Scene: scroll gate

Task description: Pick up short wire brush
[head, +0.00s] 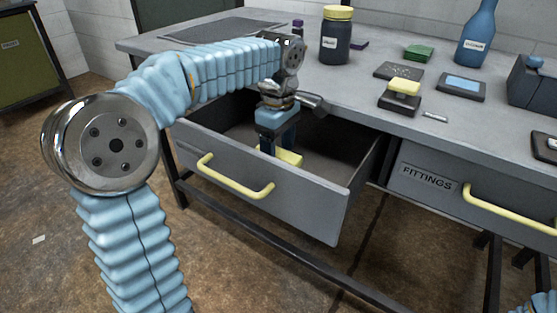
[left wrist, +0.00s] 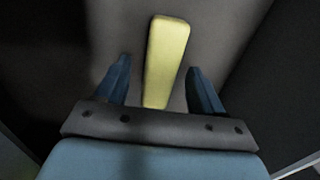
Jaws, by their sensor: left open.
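The short wire brush shows as a yellow block-like piece (head: 289,157) lying inside the open drawer (head: 345,205) in the head view. In the left wrist view the yellow piece (left wrist: 166,60) lies on the drawer floor, its near end between my fingers. My left gripper (head: 277,148) points down into the drawer over it. Its two blue fingers (left wrist: 155,88) are open, one on each side of the yellow piece, with a gap on both sides. No bristles show. My right gripper is not in view.
The drawer's front wall with its yellow handle (head: 235,190) and its side walls surround my left gripper. The bench top (head: 350,95) above holds a dark jar (head: 336,42), a blue bottle (head: 477,35) and a yellow-topped block (head: 403,92). A closed drawer labelled FITTINGS (head: 428,178) is at right.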

